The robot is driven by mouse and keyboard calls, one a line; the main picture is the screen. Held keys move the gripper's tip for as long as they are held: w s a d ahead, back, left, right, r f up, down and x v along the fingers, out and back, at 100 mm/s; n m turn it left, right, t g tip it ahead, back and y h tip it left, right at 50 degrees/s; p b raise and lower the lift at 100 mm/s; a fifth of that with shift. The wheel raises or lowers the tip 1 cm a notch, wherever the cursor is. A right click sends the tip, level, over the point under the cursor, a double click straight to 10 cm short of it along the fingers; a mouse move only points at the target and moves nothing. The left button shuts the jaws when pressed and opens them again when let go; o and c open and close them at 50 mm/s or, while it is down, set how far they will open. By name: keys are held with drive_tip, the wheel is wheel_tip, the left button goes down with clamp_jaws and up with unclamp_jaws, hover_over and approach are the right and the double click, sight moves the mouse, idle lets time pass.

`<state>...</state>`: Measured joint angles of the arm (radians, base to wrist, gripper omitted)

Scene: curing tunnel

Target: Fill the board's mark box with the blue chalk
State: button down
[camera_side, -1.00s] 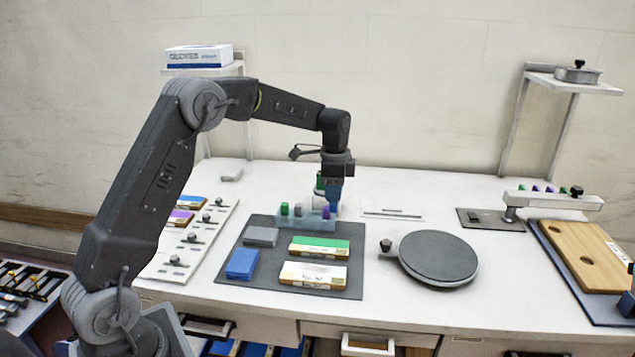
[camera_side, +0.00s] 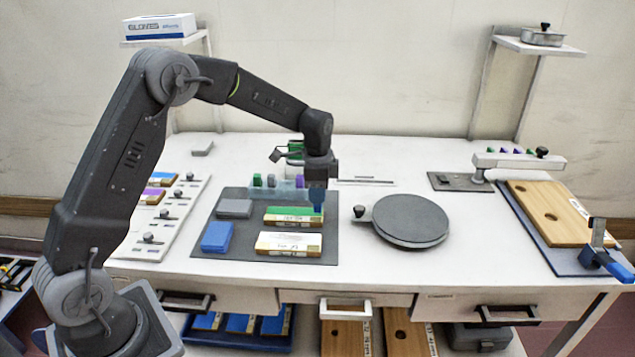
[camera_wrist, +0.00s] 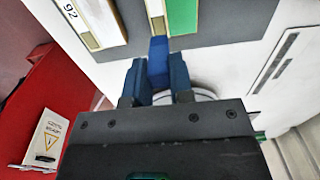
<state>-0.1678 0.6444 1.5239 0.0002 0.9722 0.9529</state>
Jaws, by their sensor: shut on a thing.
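My gripper (camera_side: 317,196) is shut on the blue chalk, a small blue block (camera_wrist: 158,58) showing between the blue fingers in the wrist view. It is held beyond the right end of the clear chalk tray, near the right edge of the dark mat. The clear chalk tray (camera_side: 290,194) holds green, grey and purple chalks. A wooden block with a green top (camera_side: 293,211) and one with a cream top (camera_side: 289,241) lie on the mat. A wooden board (camera_side: 550,208) with holes and a label lies at the right. I cannot tell which bears the mark box.
The dark mat (camera_side: 328,248) also carries a grey block (camera_side: 234,208) and a blue block (camera_side: 217,236). A round grey turntable (camera_side: 410,219) stands to the right. A strip with knobs (camera_side: 181,207) is at left. A red surface (camera_wrist: 45,85) shows in the wrist view.

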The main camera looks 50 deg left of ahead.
drive_tip(key=shift+f, duration=0.85)
drive_tip(key=shift+s+a+f, duration=0.4)
drive_tip(key=shift+f, duration=0.1)
drive_tip(key=shift+w+d, duration=0.35)
drive_tip(key=shift+s+a, duration=0.4)
drive_tip(key=shift+a, duration=0.05)
drive_tip(key=shift+w+d, duration=0.5)
drive_tip(key=shift+d, duration=0.1)
drive_tip(key=shift+s+a+r, duration=0.1)
drive_tip(key=shift+s+a, duration=0.5)
drive_tip(key=shift+a, duration=0.05)
wheel_tip(320, 180, up, 8)
